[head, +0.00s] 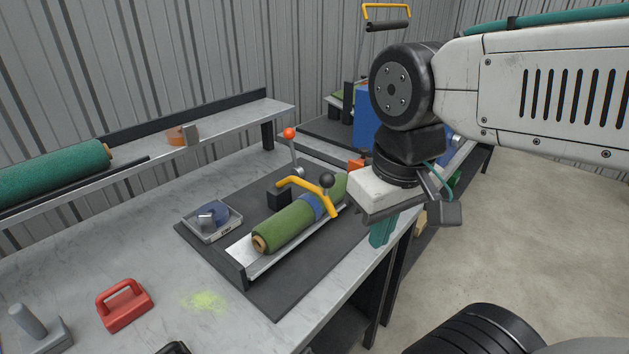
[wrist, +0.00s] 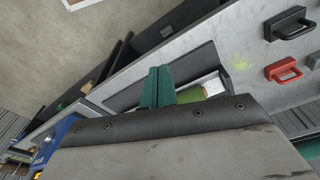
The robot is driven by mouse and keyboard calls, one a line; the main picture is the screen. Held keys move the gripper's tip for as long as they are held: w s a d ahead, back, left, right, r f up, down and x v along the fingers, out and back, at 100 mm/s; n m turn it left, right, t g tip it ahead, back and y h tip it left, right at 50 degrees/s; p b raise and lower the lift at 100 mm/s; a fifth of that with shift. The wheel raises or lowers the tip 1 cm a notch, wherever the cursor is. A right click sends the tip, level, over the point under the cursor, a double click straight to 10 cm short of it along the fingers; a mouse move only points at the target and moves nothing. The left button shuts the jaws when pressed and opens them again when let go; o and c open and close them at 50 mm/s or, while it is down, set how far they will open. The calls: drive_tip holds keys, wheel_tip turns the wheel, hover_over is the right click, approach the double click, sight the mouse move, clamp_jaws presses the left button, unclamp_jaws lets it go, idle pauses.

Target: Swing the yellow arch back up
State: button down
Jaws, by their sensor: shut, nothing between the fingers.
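The yellow arch (head: 304,184) is lowered across a green turf roll (head: 287,228), with a black ball knob (head: 326,181) on it. A blue band (head: 317,206) wraps the roll close beside the arch. The roll lies in a metal cradle (head: 262,262) on a dark mat. My gripper (head: 383,230) is shut and empty, its green fingers pointing down to the right of the arch, apart from it in the picture. The fingers (wrist: 157,87) also show in the wrist view, with part of the roll (wrist: 190,95) behind them. The arch cannot be made out there.
An upright lever with an orange ball (head: 289,133) stands behind the arch. A tray with a blue tape roll (head: 212,218) is left of the cradle. A red handled block (head: 124,303) sits nearer. A shelf (head: 221,129) runs along the wall.

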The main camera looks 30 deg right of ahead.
drive_tip(key=c, duration=1.7)
unclamp_jaws()
drive_tip(key=o, duration=0.5)
drive_tip(key=shift+d+f, duration=0.1)
drive_tip(key=shift+d, duration=0.2)
drive_tip(key=shift+o, duration=0.9)
drive_tip(key=shift+w+d+f+m+g, duration=0.25)
drive_tip(key=shift+d+f+m+g, duration=0.25)
drive_tip(key=shift+d+f, duration=0.1)
drive_tip(key=shift+w+d+f+m+g, duration=0.25)
drive_tip(key=shift+d+f+m+g, duration=0.15)
drive_tip(key=shift+d+f+m, duration=0.15)
drive_tip(key=m+t+y, duration=1.1)
drive_tip(key=m+y, duration=0.4)
drive_tip(key=m, duration=0.6)
approach(327, 180)
drive_tip(key=w+a, duration=0.1)
drive_tip(key=w, duration=0.2)
drive_tip(key=x, duration=0.7)
drive_tip(key=shift+a+f, duration=0.25)
drive_tip(key=shift+f, duration=0.15)
